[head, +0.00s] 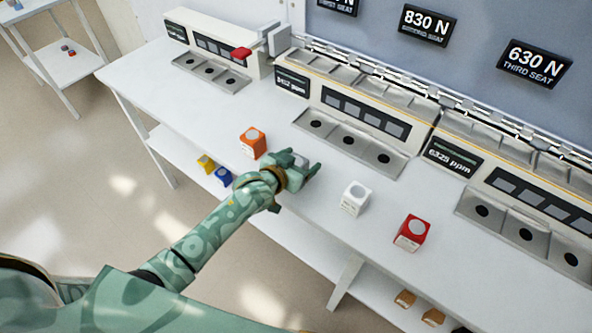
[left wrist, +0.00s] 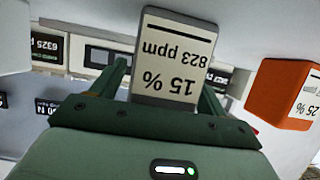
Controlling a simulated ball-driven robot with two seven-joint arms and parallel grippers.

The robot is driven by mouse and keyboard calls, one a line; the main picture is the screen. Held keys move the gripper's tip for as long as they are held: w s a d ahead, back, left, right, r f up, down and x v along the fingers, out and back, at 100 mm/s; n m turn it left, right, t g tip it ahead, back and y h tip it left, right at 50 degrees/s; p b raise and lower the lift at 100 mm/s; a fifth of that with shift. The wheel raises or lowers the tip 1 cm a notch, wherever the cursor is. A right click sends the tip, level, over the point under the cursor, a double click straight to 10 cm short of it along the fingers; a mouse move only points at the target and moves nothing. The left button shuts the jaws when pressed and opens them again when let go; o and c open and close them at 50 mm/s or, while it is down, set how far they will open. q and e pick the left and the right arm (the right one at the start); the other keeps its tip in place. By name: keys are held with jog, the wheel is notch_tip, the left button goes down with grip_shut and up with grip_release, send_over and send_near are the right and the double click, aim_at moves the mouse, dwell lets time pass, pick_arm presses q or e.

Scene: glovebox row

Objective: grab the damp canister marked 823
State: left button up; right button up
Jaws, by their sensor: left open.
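The canister marked 823 ppm and 15 % (left wrist: 172,58) shows upside down in the left wrist view, a grey block with a pale label. My left gripper (left wrist: 163,84) is open, with one finger on each side of this canister; I cannot tell whether either finger touches it. In the head view my left gripper (head: 302,168) is low over the white bench, and the canister is mostly hidden by the hand. My right gripper is not in view.
On the bench (head: 120,72), an orange canister (head: 252,143) stands left of the hand. A white canister (head: 355,197) and a red one (head: 412,232) stand to the right. Instrument units with wells (head: 350,140) line the back. Yellow and blue blocks (head: 222,176) sit on the lower shelf.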

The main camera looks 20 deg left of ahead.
pick_arm(q)
jog(key=c, duration=1.1)
jog(key=shift+r, duration=0.15)
